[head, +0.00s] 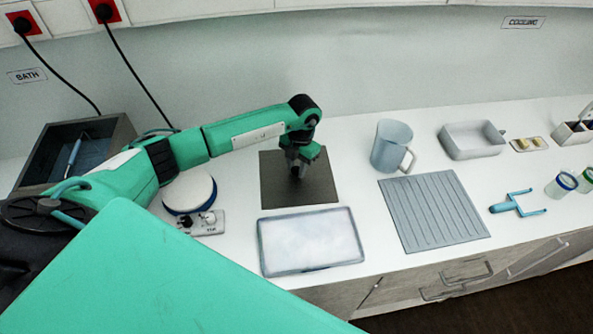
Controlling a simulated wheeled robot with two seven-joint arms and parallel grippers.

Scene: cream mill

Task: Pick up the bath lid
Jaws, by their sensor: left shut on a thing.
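The bath lid (322,187) is a flat dark grey square, level, at the middle of the white counter. My left gripper (297,171) points down at the lid's middle and is shut there. The fingers hide what they hold, which appears to be the lid's handle. I cannot tell whether the lid touches the counter or is just above it. The bath (122,136) is a dark open box at the left, under the BATH sign, with a blue-handled tool in it. My right gripper is not in view.
A white-filled tray (310,241) lies just in front of the lid. A round white-topped device (190,192) stands left of it. A jug (390,147), a ribbed mat (433,211), a shallow pan (472,140) and a blue fork-shaped tool (517,203) are to the right.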

